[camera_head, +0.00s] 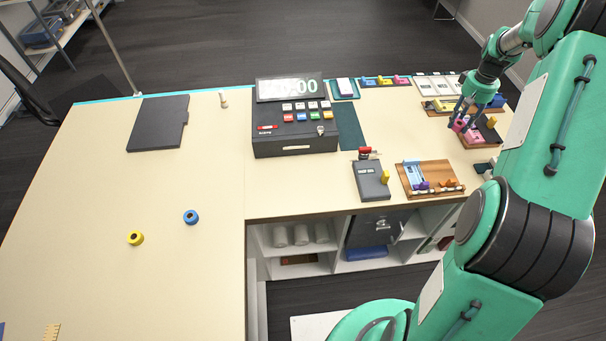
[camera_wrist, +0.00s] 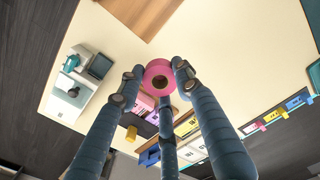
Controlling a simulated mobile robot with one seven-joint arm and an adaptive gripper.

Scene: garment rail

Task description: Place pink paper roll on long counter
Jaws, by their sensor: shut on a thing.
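The pink paper roll (camera_wrist: 158,69) is a small ring with a dark hole, held between the fingertips of my gripper (camera_wrist: 161,80) in the wrist view. In the head view my gripper (camera_head: 464,115) is over the far right end of the long counter (camera_head: 210,255), near a dark brown tray with pink items. The roll is partly hidden there by the fingers and hard to part from those items. Its exact height above the counter is hard to tell. The counter's left part is pale and mostly bare.
A yellow roll (camera_head: 135,238) and a blue roll (camera_head: 191,217) lie on the left part of the counter. A black cash register (camera_head: 295,135) stands mid-counter, with a dark flat panel (camera_head: 158,122) to its left. A wooden tray (camera_head: 430,178) and grey card terminal (camera_head: 371,181) sit near the right front edge.

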